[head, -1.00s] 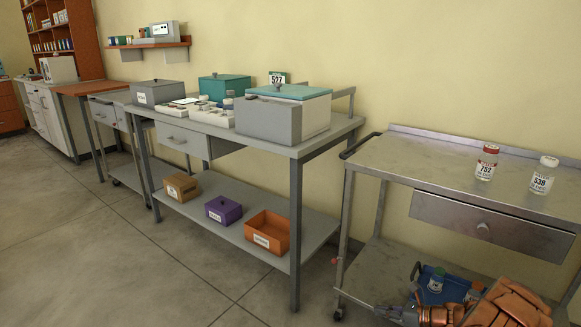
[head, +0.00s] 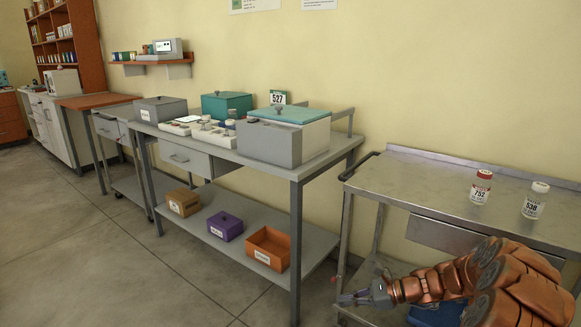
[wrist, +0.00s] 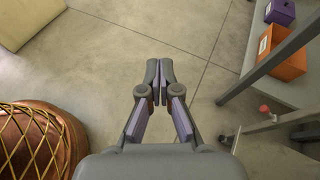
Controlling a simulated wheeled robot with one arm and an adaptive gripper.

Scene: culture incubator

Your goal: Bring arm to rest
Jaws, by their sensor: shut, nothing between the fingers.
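My gripper (head: 350,298) is at the lower right of the head view, at the end of my orange arm, in front of the metal cart. In the wrist view my gripper (wrist: 158,66) points down over the bare floor (wrist: 120,40). Its two fingers meet at the tips, with nothing between them. It touches nothing that I can see.
The metal cart (head: 400,175) carries a red-capped bottle (head: 480,187) and a white-capped bottle (head: 535,200). A grey bench (head: 335,160) stands left of it, with an orange bin (head: 268,250) and a purple box (head: 225,227) on its lower shelf. The floor in front is clear.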

